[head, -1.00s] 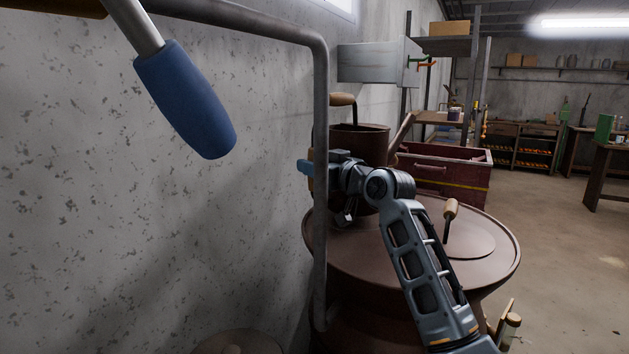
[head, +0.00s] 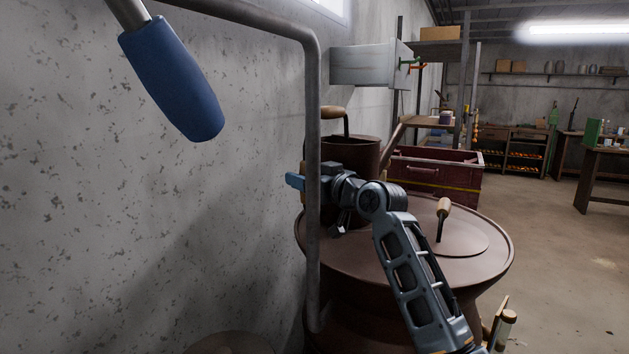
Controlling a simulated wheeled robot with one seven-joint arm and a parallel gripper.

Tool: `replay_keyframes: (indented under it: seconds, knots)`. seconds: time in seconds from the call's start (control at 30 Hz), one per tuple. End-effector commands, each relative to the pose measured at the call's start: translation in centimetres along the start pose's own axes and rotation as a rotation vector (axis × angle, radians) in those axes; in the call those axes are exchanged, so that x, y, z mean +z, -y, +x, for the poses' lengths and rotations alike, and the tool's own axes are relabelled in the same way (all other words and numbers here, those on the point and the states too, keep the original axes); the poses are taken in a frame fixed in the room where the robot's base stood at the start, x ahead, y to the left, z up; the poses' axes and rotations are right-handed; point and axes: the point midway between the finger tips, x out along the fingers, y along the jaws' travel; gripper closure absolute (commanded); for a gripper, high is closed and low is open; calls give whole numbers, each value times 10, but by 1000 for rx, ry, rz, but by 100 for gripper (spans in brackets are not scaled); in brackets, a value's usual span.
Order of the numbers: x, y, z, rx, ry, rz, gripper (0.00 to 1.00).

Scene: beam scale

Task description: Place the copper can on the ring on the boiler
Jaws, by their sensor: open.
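The copper can (head: 362,153) is a dark brown vessel with a spout rising to the right and a wooden-gripped handle (head: 332,112) above it. It stands upright over the back left of the boiler's round brown top (head: 470,268). My gripper (head: 298,186) is open at the can's left front, with a blue finger showing past the grey pipe. My wrist and the pipe hide the can's lower part and base. I cannot tell whether the can touches the boiler or whether the fingers touch the can. The ring is not visible.
A grey pipe (head: 313,200) runs down in front of my gripper, close to the concrete wall. A blue-gripped lever (head: 172,80) hangs at upper left. A wooden-knobbed handle (head: 442,215) stands on the boiler lid. A red crate (head: 430,172) lies behind; open floor is at right.

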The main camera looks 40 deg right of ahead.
Motion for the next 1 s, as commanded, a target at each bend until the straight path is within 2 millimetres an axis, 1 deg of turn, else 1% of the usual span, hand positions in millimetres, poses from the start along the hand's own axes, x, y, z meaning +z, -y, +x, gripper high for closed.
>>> replay_keyframes:
  seconds: [0.17, 0.4, 0.6, 0.7, 0.8, 1.0]
  knots:
    - [2, 0, -20, 2, -2, 1, 37]
    - [2, 0, -70, 2, -2, 0, 37]
    - [2, -1, -103, 2, 0, 0, 37]
    - [1, 0, -112, 1, -1, 0, 37]
    - [1, 0, -117, 0, 0, 0, 37]
    - [0, 0, -119, 0, 0, 0, 37]
